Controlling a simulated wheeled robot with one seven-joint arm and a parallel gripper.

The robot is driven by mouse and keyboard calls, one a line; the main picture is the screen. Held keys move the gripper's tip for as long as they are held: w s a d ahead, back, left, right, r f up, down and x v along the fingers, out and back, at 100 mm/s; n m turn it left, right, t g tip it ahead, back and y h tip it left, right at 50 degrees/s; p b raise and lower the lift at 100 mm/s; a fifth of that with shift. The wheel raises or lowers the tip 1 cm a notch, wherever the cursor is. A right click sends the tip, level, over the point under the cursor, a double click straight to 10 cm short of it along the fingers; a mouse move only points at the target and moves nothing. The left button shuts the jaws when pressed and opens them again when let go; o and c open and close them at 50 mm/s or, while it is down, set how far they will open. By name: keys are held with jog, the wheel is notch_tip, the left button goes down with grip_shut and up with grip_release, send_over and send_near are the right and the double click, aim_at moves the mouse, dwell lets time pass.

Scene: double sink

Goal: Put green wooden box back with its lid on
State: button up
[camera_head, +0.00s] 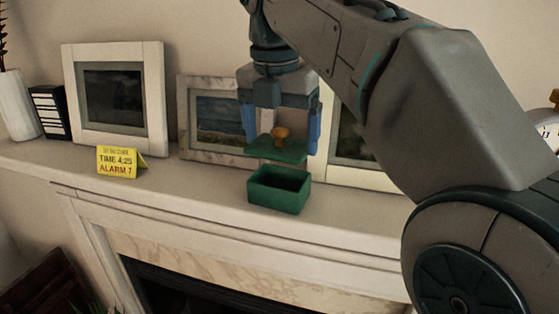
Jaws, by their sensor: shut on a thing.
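A green wooden box (279,198) stands upright and open-topped on the mantel shelf, near its front edge. Its dark inside shows from above and looks empty. The exact contact between fingers and lid is too small to see.
The mantel shelf (205,174) is narrow, with a drop in front. Framed pictures (118,141) (196,100) lean behind the box. A yellow card (120,161), a black-and-white striped block (48,112) and a white vase (17,105) stand left. The shelf between card and box is clear.

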aim_at(279, 145)
jog(key=shift+f, duration=2.25)
jog(key=shift+f, duration=0.15)
jog(key=shift+f+b, duration=0.25)
jog(key=shift+b, duration=0.05)
jog(key=o, duration=0.8)
jog(key=shift+c, duration=0.2)
jog(key=shift+r, duration=0.2)
jog(key=r, duration=0.4)
jog(key=s+r+p, duration=0.1)
jog(key=r, duration=0.3)
jog(key=r+p, duration=0.1)
jog(key=r, duration=0.3)
jog(key=shift+s+a+r, duration=0.15)
jog(key=shift+a, duration=0.25)
